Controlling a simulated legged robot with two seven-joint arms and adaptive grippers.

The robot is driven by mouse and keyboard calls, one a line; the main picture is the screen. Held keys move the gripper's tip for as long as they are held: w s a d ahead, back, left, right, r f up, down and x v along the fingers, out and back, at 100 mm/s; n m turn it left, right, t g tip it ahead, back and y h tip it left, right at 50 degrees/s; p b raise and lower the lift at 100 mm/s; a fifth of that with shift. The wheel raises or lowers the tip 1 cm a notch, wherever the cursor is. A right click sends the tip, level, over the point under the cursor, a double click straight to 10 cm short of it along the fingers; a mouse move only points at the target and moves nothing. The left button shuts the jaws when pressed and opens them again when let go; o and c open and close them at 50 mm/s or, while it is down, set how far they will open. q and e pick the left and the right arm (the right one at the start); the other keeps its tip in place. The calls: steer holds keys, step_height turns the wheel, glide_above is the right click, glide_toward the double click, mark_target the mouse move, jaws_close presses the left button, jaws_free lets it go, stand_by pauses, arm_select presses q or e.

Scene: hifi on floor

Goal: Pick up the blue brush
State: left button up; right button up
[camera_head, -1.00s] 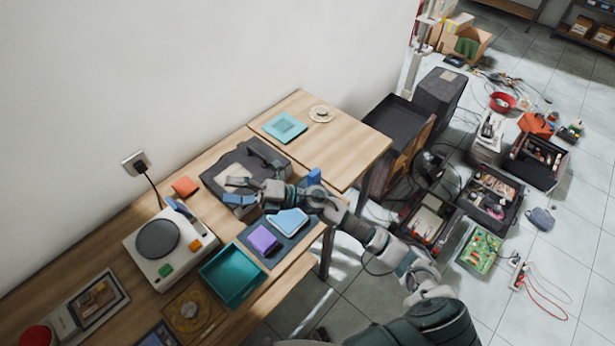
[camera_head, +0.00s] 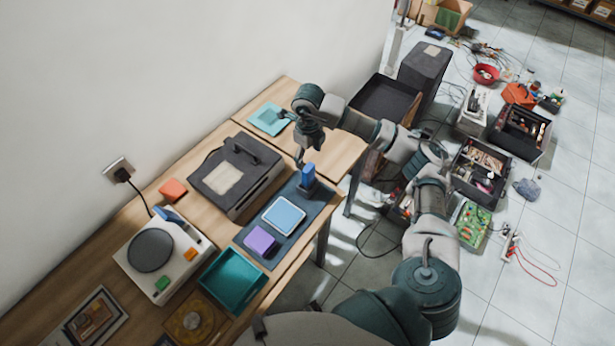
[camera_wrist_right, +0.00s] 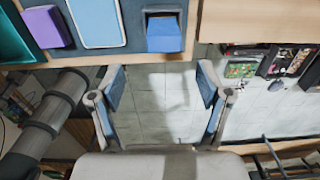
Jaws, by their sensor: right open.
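An upright blue block-like piece (camera_head: 308,175), which I take for the blue brush, stands at the right end of a dark mat (camera_head: 322,196) on the table. In the right wrist view the blue piece (camera_wrist_right: 164,35) is at the top, just right of centre, beyond my fingers. My right gripper (camera_head: 300,156) hangs above and just left of the piece in the head view. In the wrist view its fingers (camera_wrist_right: 162,72) are spread apart with floor showing between them; nothing is held. My left gripper is not in view.
A light-blue tray-like piece (camera_head: 284,215) and a purple block (camera_head: 260,240) share the mat. A dark case (camera_head: 236,172), a turntable (camera_head: 151,251) and a teal tray (camera_head: 233,280) stand nearby. The table's front edge runs close beside the mat.

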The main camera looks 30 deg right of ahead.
mark_target(309, 168)
step_height(309, 168, down, 5)
steer(key=shift+w+p, duration=0.1)
steer(key=shift+p, duration=0.2)
steer(key=shift+d+f, duration=0.25)
steer(key=shift+f, duration=0.3)
steer(key=f, duration=0.1)
steer(key=f+p, duration=0.1)
steer(key=f, duration=0.3)
steer(key=shift+w, duration=0.25)
steer(key=shift+a+r, duration=0.1)
steer(key=c, duration=1.2)
steer(key=shift+c, duration=0.2)
